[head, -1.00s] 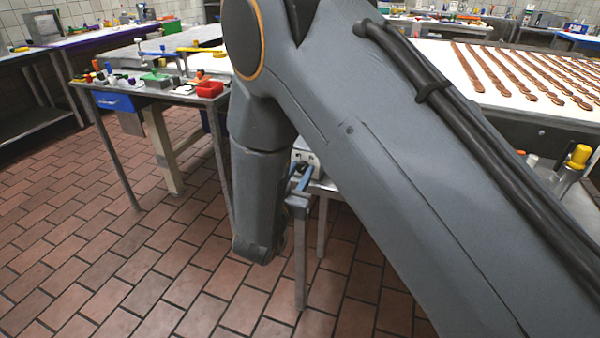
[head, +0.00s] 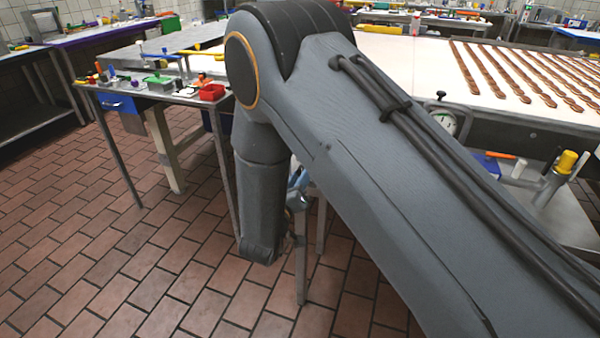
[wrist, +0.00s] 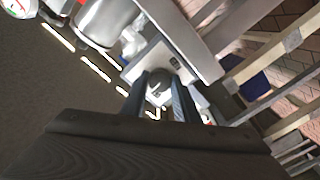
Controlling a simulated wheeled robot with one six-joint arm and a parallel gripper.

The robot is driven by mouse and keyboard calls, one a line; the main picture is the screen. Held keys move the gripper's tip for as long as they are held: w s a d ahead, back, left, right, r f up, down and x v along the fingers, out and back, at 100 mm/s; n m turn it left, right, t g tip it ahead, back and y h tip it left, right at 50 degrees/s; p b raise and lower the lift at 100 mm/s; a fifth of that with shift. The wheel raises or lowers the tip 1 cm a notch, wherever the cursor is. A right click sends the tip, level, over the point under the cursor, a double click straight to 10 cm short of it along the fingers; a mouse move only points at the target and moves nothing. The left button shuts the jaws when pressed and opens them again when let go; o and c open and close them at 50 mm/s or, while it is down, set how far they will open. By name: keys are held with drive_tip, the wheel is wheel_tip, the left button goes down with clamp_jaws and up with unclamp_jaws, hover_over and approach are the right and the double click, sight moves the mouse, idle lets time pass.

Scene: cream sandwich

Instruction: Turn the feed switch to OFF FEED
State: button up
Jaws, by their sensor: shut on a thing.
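The feed switch shows in the wrist view as a rounded grey knob (wrist: 159,86) on a pale box (wrist: 150,59). My gripper (wrist: 162,97) is shut on the knob, with one dark blue finger on each side of it. The knob's pointer and any OFF FEED lettering are too small and blurred to read. In the head view my gripper (head: 298,181) shows only as a bit of blue beside my forearm. My arm hides the switch box there.
A table with coloured tools and a red bin (head: 212,92) stands at the left. Tiled floor (head: 130,260) is clear at the front left.

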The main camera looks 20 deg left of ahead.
drive_tip(key=n+p, duration=0.2)
drive_tip(key=n, duration=0.3)
drive_tip(key=shift+a+n, duration=0.1)
drive_tip(key=shift+n, duration=0.3)
idle(0.4)
drive_tip(key=o, duration=1.1)
drive_tip(key=shift+c, duration=0.2)
drive_tip(key=s+b, duration=0.1)
drive_tip(key=s, duration=0.6)
drive_tip(key=shift+s+a, duration=0.2)
drive_tip(key=shift+s, duration=0.2)
